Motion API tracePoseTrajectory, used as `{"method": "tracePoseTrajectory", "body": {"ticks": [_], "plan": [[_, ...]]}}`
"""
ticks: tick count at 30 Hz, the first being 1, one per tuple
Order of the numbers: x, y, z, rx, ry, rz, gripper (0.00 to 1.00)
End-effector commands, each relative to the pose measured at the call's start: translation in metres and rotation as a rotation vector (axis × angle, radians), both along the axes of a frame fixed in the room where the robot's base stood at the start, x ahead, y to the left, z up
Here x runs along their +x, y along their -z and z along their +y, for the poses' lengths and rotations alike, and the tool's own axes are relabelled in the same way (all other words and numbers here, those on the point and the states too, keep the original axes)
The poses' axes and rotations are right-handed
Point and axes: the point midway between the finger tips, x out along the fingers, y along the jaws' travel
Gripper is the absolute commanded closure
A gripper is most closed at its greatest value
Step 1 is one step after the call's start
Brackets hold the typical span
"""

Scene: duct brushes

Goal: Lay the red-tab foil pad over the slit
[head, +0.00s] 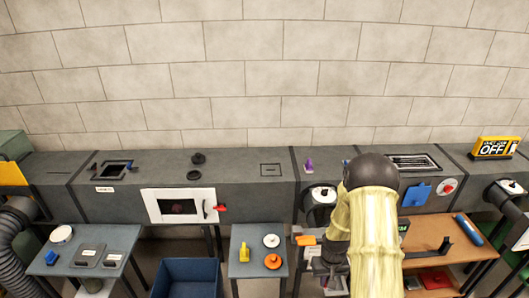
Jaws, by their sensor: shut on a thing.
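My arm reaches down over the right part of the duct run, and its pale yellow sleeve hides much behind it. My gripper (326,268) is low by the duct's front, left of the sleeve. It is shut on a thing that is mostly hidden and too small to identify. An orange piece (306,240) shows just beside it; I cannot tell whether it is held. No foil pad with a red tab can be made out clearly. A thin dark slit in a marked rectangle (271,169) lies on the duct top, left of my arm, uncovered.
The grey duct (235,170) runs along a block wall. A white-framed door (180,206) with a red handle is on its front. Side tables (85,262) hold small parts; a blue bin (187,278) stands between. A wooden table (428,240) is right of my arm.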

Motion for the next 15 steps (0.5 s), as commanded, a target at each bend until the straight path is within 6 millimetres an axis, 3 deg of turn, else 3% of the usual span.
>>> {"method": "tracePoseTrajectory", "body": {"ticks": [1,8,15], "plan": [[0.0,-0.012,-0.001,0.0,0.001,-0.001,1.0],[0.002,-0.034,0.002,0.0,0.0,-0.001,1.0],[0.026,-0.065,0.053,0.0,-0.006,-0.006,1.0]]}}
